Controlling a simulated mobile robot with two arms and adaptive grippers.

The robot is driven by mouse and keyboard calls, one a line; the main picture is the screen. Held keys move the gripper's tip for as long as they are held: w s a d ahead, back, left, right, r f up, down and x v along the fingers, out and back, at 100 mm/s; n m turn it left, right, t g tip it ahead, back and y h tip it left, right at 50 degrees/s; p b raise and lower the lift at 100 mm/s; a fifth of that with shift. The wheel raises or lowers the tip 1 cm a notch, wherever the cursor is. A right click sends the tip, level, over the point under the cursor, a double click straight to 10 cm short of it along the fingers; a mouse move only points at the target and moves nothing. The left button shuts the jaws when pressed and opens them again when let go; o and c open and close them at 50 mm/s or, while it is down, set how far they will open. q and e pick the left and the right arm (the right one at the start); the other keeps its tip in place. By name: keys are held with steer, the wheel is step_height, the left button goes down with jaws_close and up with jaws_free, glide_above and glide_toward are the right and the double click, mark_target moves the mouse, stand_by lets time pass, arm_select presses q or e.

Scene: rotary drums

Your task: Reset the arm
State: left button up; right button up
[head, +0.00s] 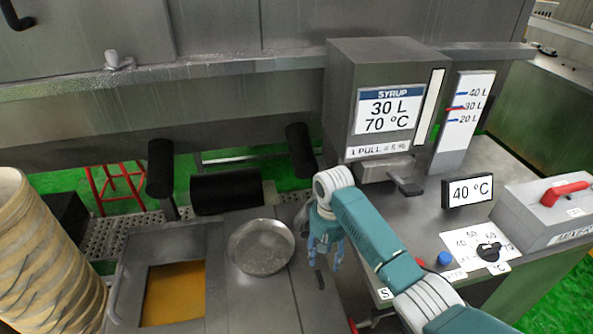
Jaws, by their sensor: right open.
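My right arm reaches in from the lower right across the counter. Its right gripper (325,262) is open, points down and holds nothing. It hangs just right of a round metal lid or dish (262,247) and above the grey counter. I cannot tell its exact height. My left gripper is not in the head view.
A grey syrup box (390,60) reading 30 L and 70 °C stands behind the arm. A 40 °C display (467,190), a black dial (489,251) and a red-handled box (545,213) are at right. An open bin (128,280) with yellow contents is at left.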

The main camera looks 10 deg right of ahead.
steer(key=shift+n+t+y, duration=0.5)
steer(key=shift+n+t, duration=0.2)
steer(key=s+a+f, duration=0.1)
steer(key=s+f, duration=0.1)
steer(key=s, duration=0.2)
steer(key=s+a+f, duration=0.1)
steer(key=s+f, duration=0.1)
steer(key=s, duration=0.3)
steer(key=s+a+f, duration=0.1)
steer(key=s+f, duration=0.1)
steer(key=s, duration=0.3)
steer(key=shift+s+f, duration=0.2)
steer(key=shift+f, duration=0.1)
steer(key=s+d+r+t, duration=0.1)
steer(key=s+d+r, duration=0.25)
steer(key=s, duration=0.55)
steer(key=s+d+r+t, duration=0.15)
steer(key=s+r, duration=0.25)
steer(key=s, duration=0.4)
step_height(320, 180, down, 27)
steer(key=s+g, duration=0.2)
steer(key=s+d+f+h, duration=0.1)
steer(key=s+d+f, duration=0.2)
steer(key=s+f, duration=1.3)
steer(key=shift+s+g+b, duration=0.35)
steer(key=shift+s+g, duration=0.1)
steer(key=shift+s+d+f, duration=0.1)
steer(key=shift+s+f, duration=0.05)
steer(key=shift+s, duration=0.05)
steer(key=shift+c, duration=0.5)
